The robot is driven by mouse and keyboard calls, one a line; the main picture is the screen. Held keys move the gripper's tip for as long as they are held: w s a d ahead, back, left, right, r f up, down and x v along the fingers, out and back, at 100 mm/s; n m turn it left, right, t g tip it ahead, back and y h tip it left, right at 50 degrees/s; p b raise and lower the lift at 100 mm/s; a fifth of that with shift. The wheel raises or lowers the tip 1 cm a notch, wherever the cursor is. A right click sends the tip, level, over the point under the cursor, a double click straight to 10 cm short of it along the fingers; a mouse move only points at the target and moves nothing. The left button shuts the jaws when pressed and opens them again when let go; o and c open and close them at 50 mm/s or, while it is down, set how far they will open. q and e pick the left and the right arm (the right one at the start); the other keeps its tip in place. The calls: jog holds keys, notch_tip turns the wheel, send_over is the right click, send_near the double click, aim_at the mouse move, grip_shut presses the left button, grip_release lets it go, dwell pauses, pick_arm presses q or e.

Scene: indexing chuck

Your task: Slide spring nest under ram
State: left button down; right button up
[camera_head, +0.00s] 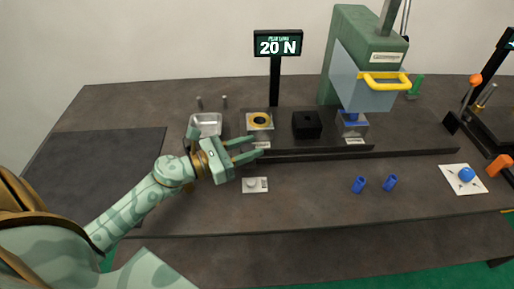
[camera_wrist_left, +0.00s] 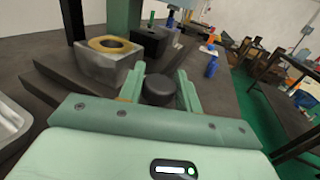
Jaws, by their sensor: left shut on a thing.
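My left gripper (camera_head: 257,147) is at the front of the slide (camera_head: 300,152), just in front of a metal nest with a yellow ring (camera_head: 260,119). In the left wrist view its fingers (camera_wrist_left: 158,88) are shut on a dark round knob (camera_wrist_left: 158,92); the nest (camera_wrist_left: 112,58) stands behind it. A black block nest (camera_head: 306,124) sits in the middle of the slide. A metal nest with a blue part (camera_head: 351,120) is at the right, below the press guard (camera_head: 362,80). I cannot tell which is the spring nest. The ram itself is hidden behind the guard.
The green press (camera_head: 345,30) stands at the back right, with a yellow handle (camera_head: 385,80) on its guard. A display (camera_head: 277,45) reads 20 N. A metal tray (camera_head: 206,124) is left of the slide. Two blue cylinders (camera_head: 358,184) (camera_head: 390,182) stand on the front table.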

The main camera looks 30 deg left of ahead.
pick_arm(q)
jog(key=shift+a+f, duration=0.1)
pick_arm(e)
jog(key=shift+a, duration=0.15)
pick_arm(q)
jog(key=c, duration=1.2)
grip_release()
jog(key=shift+o, duration=0.9)
jog(key=shift+s+a, duration=0.2)
jog(key=shift+a, duration=0.05)
pick_arm(e)
jog(key=shift+a, duration=0.2)
pick_arm(q)
jog(key=shift+d, duration=0.1)
jog(key=shift+w, duration=0.1)
pick_arm(e)
jog(key=shift+d, duration=0.1)
pick_arm(q)
jog(key=b+v, duration=0.1)
jog(key=v, duration=1.5)
jog(key=shift+s, duration=0.3)
pick_arm(e)
jog(key=shift+s+d+f, duration=0.15)
jog(key=shift+s+f, duration=0.15)
jog(key=shift+f, duration=0.35)
jog(key=shift+r, duration=0.1)
